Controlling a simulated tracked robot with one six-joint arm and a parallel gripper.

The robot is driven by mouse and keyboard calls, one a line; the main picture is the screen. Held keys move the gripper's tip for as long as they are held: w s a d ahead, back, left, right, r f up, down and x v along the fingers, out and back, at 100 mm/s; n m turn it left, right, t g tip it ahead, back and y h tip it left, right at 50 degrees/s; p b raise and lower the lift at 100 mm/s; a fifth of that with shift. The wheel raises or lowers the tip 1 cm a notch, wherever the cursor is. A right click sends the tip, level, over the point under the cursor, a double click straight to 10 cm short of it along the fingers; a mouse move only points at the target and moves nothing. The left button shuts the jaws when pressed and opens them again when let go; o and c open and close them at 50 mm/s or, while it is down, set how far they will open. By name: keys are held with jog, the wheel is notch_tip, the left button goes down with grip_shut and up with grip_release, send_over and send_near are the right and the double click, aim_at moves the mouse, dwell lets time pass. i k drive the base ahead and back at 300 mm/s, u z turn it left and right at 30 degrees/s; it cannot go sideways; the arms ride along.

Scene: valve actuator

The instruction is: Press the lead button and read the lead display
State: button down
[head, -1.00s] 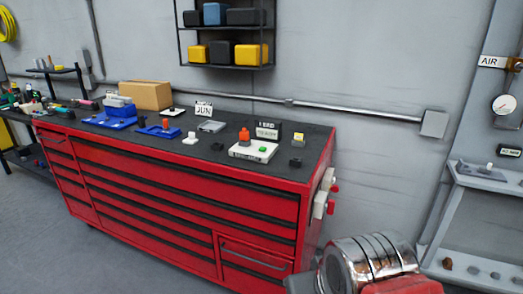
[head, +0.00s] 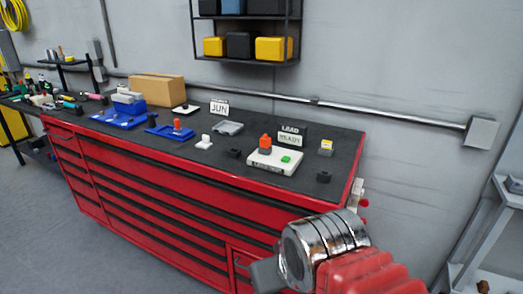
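The lead display (head: 290,137) is a small dark sign on the red cabinet's top, reading "LEAD" above "READY". In front of it lies a white base (head: 262,163) with lettering on its front edge that is too small to read surely. A green button (head: 286,159) sits on the base's right part. An orange-red block with a dark lower part (head: 265,143) stands on its left part. My arm's chrome and red link shows at the lower right, in front of the cabinet. My gripper's fingers do not show.
The red cabinet (head: 165,172) has a black top. A "JUN" sign (head: 219,108), grey tray (head: 228,128), blue trays (head: 118,118), cardboard box (head: 157,90) and small blocks stand on it. A wall shelf (head: 246,65) hangs above. Grey floor is clear at the lower left.

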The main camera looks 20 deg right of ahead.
aim_at(286, 159)
jog(key=u, duration=0.25)
jog(key=i, duration=0.9)
jog(key=z, duration=0.05)
